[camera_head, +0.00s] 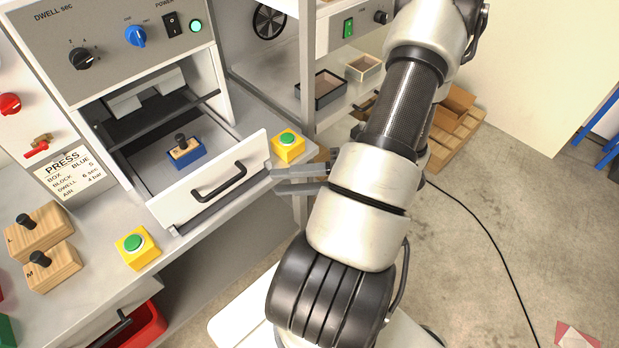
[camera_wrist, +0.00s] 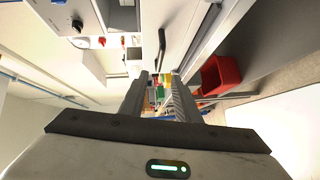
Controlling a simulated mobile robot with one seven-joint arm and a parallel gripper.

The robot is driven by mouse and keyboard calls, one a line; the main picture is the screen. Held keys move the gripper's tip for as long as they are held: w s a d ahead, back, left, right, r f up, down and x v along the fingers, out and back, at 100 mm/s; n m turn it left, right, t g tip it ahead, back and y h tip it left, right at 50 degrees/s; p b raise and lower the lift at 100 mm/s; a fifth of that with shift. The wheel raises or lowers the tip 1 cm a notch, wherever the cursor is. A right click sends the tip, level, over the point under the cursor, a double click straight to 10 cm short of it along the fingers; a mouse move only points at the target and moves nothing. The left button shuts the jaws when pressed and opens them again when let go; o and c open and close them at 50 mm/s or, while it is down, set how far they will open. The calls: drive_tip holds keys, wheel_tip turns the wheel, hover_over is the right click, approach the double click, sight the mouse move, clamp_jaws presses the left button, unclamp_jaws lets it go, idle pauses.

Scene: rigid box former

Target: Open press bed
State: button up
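The press bed (camera_head: 170,207) is a grey-white drawer under the press panel, standing pulled out in the head view. Its front carries a black bar handle (camera_head: 219,180), which also shows in the wrist view (camera_wrist: 160,48). A blue block with a black knob (camera_head: 186,154) sits inside the bed. My gripper (camera_head: 273,181) is just right of the drawer front's right end, its fingers pointing left. In the wrist view my gripper (camera_wrist: 160,78) has its fingers apart with nothing between them. The handle is ahead of the fingertips, apart from them.
Yellow boxes with green buttons stand on the counter left (camera_head: 138,247) and right (camera_head: 288,145) of the bed. Wooden blocks with black knobs (camera_head: 42,226) sit at the left. A red bin (camera_head: 150,325) is below the counter. A panel with switches (camera_head: 125,45) is above.

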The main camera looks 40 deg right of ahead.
drive_tip(key=v, duration=0.5)
drive_tip(key=shift+w+a, duration=0.1)
idle(0.4)
